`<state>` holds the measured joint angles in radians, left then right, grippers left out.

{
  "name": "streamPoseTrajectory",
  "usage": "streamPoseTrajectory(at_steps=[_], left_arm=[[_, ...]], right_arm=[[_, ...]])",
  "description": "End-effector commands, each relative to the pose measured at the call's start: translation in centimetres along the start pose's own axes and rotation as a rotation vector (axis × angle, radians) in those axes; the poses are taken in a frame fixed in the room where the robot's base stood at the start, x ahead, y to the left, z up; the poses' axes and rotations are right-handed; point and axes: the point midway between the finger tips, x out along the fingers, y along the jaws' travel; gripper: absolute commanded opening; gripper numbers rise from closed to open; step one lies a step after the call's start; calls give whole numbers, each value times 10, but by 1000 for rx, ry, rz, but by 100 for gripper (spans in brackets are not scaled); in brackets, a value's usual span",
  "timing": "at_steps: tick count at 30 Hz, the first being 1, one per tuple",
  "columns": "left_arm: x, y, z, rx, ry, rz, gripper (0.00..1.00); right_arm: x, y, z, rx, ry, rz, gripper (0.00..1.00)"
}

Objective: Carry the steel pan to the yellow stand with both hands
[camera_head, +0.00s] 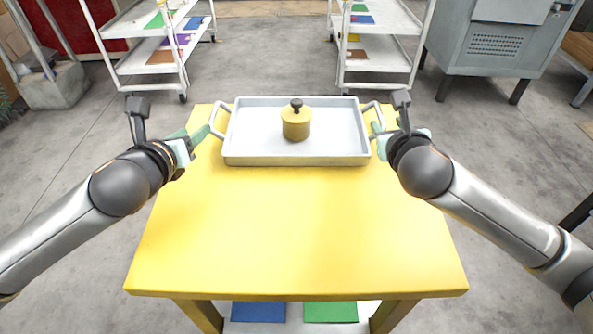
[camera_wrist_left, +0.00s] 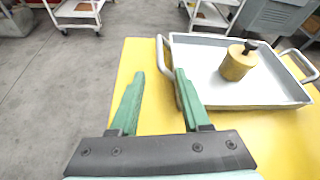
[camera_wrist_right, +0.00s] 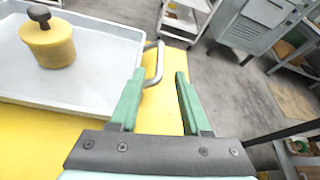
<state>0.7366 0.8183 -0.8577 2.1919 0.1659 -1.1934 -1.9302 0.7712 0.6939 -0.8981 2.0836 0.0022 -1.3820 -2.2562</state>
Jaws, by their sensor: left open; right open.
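The steel pan (camera_head: 340,157) is a shallow rectangular tray with a loop handle at each short end. It rests on the far part of the yellow stand (camera_head: 300,230), and a yellow pot-like piece with a dark knob (camera_head: 296,124) stands in it. My left gripper (camera_head: 205,130) is open near the left handle (camera_wrist_left: 163,55); in the left wrist view (camera_wrist_left: 155,75) that handle's near end lies by the right finger. My right gripper (camera_head: 377,128) is open at the right handle (camera_wrist_right: 158,62); in the right wrist view (camera_wrist_right: 160,75) the handle reaches between the fingers. Neither grips.
Two white shelf carts, one at the left (camera_head: 150,60) and one at the right (camera_head: 375,60), stand beyond the stand. A grey cabinet (camera_head: 490,50) is at the back right. The near part of the stand's top is bare. Open concrete floor lies around it.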

Motion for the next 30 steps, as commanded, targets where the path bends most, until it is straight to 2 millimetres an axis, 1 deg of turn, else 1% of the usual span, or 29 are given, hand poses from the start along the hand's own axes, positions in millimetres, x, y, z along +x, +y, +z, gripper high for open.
streamPoseTrajectory(at_steps=[1,3,7,20,30], left_arm=[[0,0,0,0,0,0,47],[0,0,0,0,0,0,47],[0,0,0,0,0,0,47],[0,0,1,0,0,0,47],[-5,-3,13,1,0,0,47]], right_arm=[[-7,0,0,-1,-1,1,47],[-14,0,0,-1,0,1,47],[-22,0,0,-1,1,0,47],[-24,0,1,0,1,0,47],[-30,-4,16,0,1,0,47]])
